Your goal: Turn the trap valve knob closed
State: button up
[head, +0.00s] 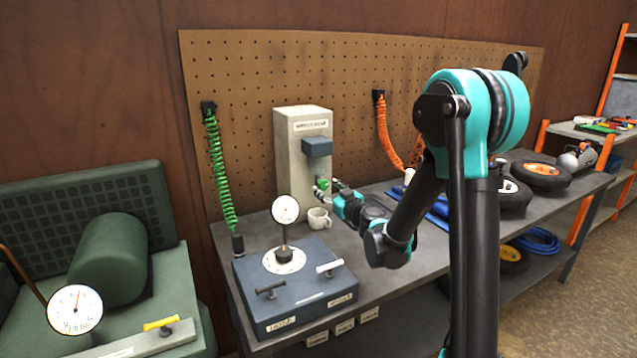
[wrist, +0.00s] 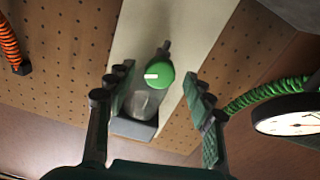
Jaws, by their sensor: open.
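The trap valve knob (wrist: 159,74) is a round green knob with a short white mark pointing left in the wrist view. It sits by a greyish translucent trap body (wrist: 147,103) on the front of a pale upright cabinet (head: 290,155). In the head view the green knob (head: 323,184) is small and partly hidden by my gripper (head: 329,189). In the wrist view my gripper (wrist: 158,78) is open, one finger on each side of the knob. Gaps show between the knob and both fingers; I cannot tell the depth.
A white mug (head: 319,218) stands on the bench just below my gripper. A blue-grey box (head: 295,284) with a dial gauge (head: 285,210) and two handles is in front. A green hose (head: 221,170) and an orange hose (head: 388,135) hang on the pegboard (head: 350,75).

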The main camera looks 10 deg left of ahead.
aim_at(319, 181)
jog(key=x, duration=0.6)
jog(key=shift+w+a, duration=0.2)
jog(key=shift+w, duration=0.1)
jog(key=shift+c, duration=0.5)
grip_shut()
